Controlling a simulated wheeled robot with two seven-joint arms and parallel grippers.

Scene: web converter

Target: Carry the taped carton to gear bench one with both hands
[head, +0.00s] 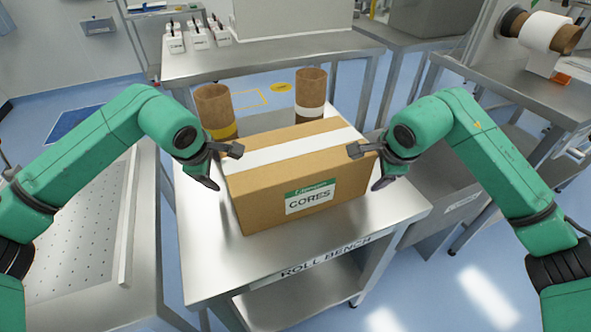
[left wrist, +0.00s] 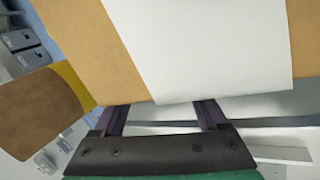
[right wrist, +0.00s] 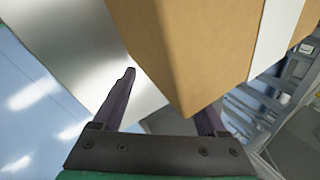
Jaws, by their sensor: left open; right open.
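The taped carton (head: 300,172) is a brown box with white tape along its top and a "CORES" label on its front. It sits on the roll bench (head: 210,265). My left gripper (head: 222,168) is open at the carton's left end, and the carton (left wrist: 80,40) fills the upper part of the left wrist view. My right gripper (head: 367,168) is open at the right end, and a corner of the carton (right wrist: 185,60) lies between its fingers in the right wrist view. I cannot tell whether the fingers touch the carton. No bench in view is readable as gear bench one.
Two brown cores (head: 215,110) (head: 310,92) stand behind the carton on the roll bench. A steel table (head: 270,62) with small white containers is at the back. A perforated table (head: 85,235) is at left, and a bench with a white roll (head: 540,32) at right.

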